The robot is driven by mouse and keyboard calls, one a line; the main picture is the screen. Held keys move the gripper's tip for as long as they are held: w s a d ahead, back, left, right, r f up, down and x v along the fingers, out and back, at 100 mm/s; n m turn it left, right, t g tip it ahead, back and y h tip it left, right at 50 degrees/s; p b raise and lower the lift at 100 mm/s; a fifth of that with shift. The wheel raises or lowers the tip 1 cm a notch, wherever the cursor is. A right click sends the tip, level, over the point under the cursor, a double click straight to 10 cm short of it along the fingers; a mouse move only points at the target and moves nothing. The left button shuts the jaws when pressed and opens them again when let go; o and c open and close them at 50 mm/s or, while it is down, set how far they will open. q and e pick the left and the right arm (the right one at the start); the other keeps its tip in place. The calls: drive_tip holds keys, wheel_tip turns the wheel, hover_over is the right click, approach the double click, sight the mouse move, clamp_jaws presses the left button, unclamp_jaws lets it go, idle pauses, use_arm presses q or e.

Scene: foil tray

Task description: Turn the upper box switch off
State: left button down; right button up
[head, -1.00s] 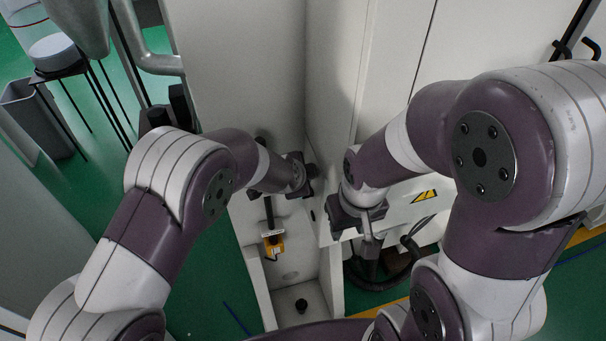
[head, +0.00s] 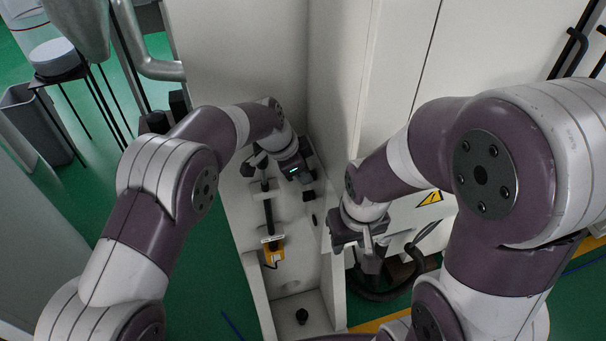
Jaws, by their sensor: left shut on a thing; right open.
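My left gripper (head: 296,165) is at the white box (head: 285,225) in the middle of the head view, near the box's upper end. It is shut on what appears to be the upper box switch, but the gripper itself hides the switch and the contact. Small dark parts (head: 308,195) show just below it on the box. My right gripper (head: 362,238) is open and hangs beside the box's right edge, with nothing seen between its fingers.
A yellow part (head: 272,250) with a dark rod above it sits on the box's left side. A tall white cabinet (head: 240,60) stands behind. Black cables (head: 385,290) hang at the right. A stool (head: 55,55) stands far left.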

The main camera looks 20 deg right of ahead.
use_arm(q)
drive_tip(key=shift+w+g, duration=0.1)
drive_tip(key=shift+g, duration=0.4)
drive_tip(key=c, duration=1.1)
unclamp_jaws()
drive_tip(key=shift+c, duration=0.2)
drive_tip(key=shift+r, duration=0.1)
drive_tip(key=p+v, duration=0.6)
drive_tip(key=v, duration=0.6)
drive_tip(key=shift+a+r, duration=0.15)
drive_tip(key=shift+r, duration=0.05)
